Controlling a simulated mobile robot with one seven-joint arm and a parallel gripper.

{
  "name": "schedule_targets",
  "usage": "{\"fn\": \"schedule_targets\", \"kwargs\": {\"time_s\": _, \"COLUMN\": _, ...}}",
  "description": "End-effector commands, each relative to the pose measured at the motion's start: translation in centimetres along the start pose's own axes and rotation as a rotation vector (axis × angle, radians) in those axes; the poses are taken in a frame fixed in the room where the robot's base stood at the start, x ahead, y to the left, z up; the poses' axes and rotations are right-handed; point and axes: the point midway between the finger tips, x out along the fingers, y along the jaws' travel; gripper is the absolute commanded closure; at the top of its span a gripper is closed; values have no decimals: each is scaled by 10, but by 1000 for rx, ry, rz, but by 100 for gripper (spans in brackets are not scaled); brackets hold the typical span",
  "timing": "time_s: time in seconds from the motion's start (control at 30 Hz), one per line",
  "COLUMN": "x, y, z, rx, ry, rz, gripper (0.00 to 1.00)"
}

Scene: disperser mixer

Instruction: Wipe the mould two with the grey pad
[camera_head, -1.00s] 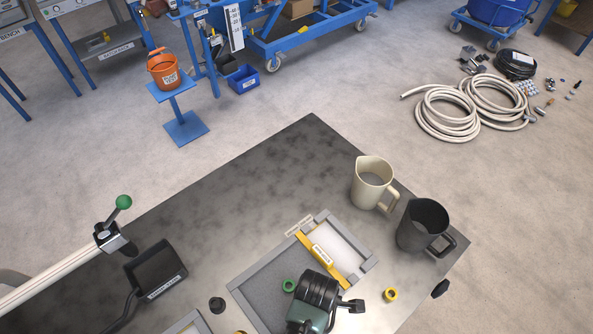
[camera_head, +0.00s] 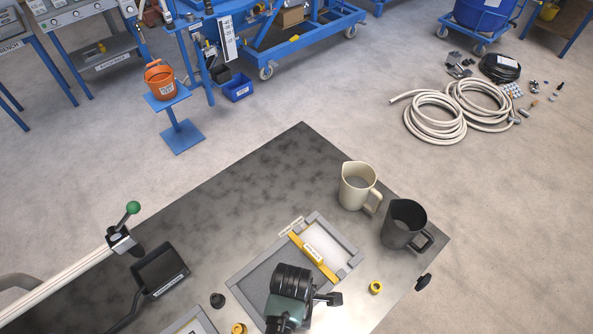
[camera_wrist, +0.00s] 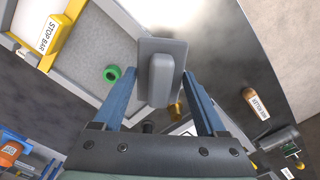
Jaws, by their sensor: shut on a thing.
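My gripper (camera_wrist: 163,90) has its blue fingers shut on the grey pad (camera_wrist: 160,52), a flat plate with a raised grip. The arm also shows from above in the head view, and there the pad is hidden. Under it lies a grey-framed tray (camera_head: 347,246) with a grey bed and a yellow bar (camera_head: 313,256) across it; the wrist view reads the bar as STOP BAR (camera_wrist: 50,37). Part of a second framed panel (camera_head: 190,322) is cut off at the bottom edge. I cannot read which one is mould two. Contact between pad and surface cannot be told.
A cream jug (camera_head: 357,186) and a dark jug (camera_head: 404,224) stand right of the tray. The table's back-middle is clear.

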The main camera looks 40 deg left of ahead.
Motion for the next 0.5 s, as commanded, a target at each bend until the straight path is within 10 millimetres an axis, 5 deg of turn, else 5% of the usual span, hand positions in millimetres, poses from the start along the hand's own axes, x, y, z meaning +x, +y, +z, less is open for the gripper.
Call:
{"fn": "schedule_targets", "kwargs": {"time_s": 0.2, "x": -20, "y": 4, "z": -6, "rx": 3, "ry": 0, "rz": 0, "gripper": 78}}
{"fn": "schedule_targets", "kwargs": {"time_s": 0.5, "x": -20, "y": 5, "z": -7, "rx": 5, "ry": 0, "rz": 0, "gripper": 78}}
